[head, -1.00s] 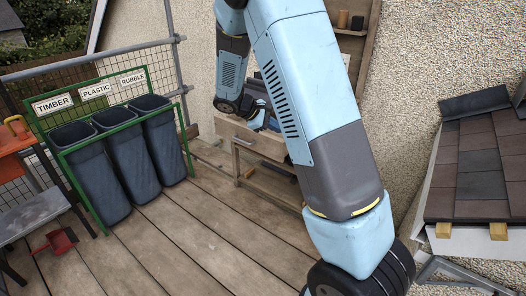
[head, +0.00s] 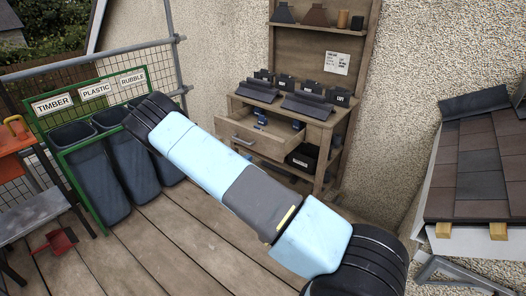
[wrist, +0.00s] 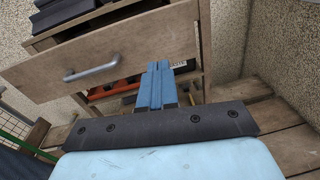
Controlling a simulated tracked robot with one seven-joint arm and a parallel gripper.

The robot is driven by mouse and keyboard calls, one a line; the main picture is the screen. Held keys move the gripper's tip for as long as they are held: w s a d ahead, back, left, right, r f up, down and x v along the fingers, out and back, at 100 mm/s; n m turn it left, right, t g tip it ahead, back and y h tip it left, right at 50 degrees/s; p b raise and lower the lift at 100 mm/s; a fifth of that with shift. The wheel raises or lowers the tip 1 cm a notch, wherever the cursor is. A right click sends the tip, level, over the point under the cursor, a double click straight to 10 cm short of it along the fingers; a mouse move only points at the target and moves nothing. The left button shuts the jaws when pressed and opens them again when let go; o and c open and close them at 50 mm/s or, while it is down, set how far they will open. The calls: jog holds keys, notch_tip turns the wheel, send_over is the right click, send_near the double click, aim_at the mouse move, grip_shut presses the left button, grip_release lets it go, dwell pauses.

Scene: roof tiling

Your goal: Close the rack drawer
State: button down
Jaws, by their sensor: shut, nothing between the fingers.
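The rack (head: 322,130) is a wooden unit against the rendered wall. Its drawer (head: 238,139) is pulled out, with the interior visible from above and some blue items inside. The drawer front with its grey bar handle (wrist: 93,72) fills the upper left of the wrist view. My gripper (wrist: 156,72) is shut and empty, its blue fingers pointing towards the rack. In the wrist view they overlap the lower right of the drawer front, right of the handle; I cannot tell if they touch it.
Dark ridge tiles (head: 307,104) lie on the rack top, and a black crate (head: 302,157) sits on a lower shelf. Green-framed bins (head: 95,180) stand at left. A tiled roof section (head: 480,165) is at right. Deck boards (head: 170,250) in front are mostly clear.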

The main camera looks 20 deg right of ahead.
notch_tip(320, 180, down, 2)
jog(key=a+n+t, duration=0.1)
jog(key=n, duration=0.1)
send_near(266, 147)
jog(key=shift+t, duration=0.3)
jog(key=x, duration=0.7)
jog(key=shift+f, duration=0.1)
